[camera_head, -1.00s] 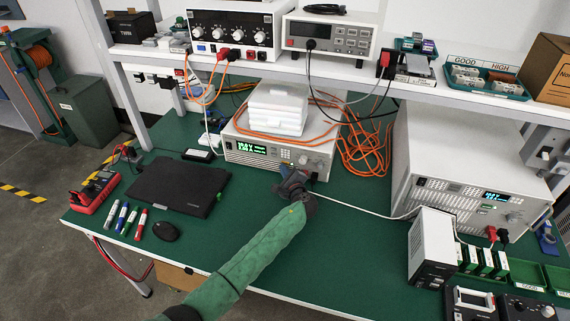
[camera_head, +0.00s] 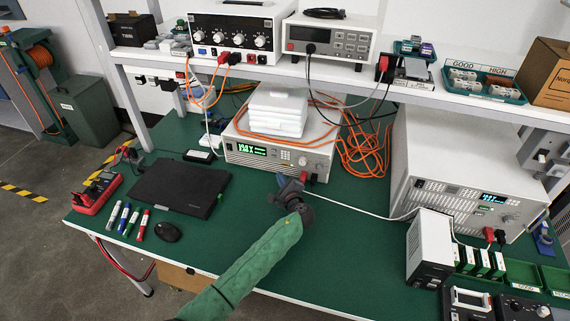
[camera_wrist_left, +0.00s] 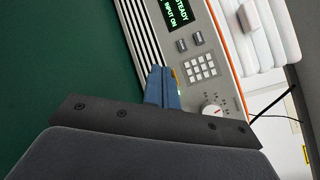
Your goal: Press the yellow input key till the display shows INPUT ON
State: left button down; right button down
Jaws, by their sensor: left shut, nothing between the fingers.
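The grey bench instrument (camera_head: 262,160) stands on the green bench with white boxes on top. Its lit display (camera_wrist_left: 175,16) reads STEADY and INPUT ON in the left wrist view; it glows green in the head view (camera_head: 252,149). The yellow input key (camera_wrist_left: 174,78) shows partly behind my fingertips, with a small green light beside it. My left gripper (camera_head: 284,184) is shut and empty in front of the panel; its blue fingers show in the left wrist view (camera_wrist_left: 162,76). I cannot tell whether the tips touch the key. My right gripper is not in view.
A keypad (camera_wrist_left: 200,68) and a knob (camera_wrist_left: 211,111) sit on the same panel. Orange cables (camera_head: 362,150) lie right of the instrument. A dark laptop (camera_head: 178,186) lies left. A white cable (camera_head: 350,208) crosses the bench. The front middle of the bench is clear.

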pick_arm(q)
jog(key=shift+s+a+p, duration=0.15)
jog(key=shift+s, duration=0.35)
jog(key=shift+s+a+p, duration=0.15)
jog(key=shift+s, duration=0.35)
jog(key=shift+f, duration=0.1)
dwell(0.6)
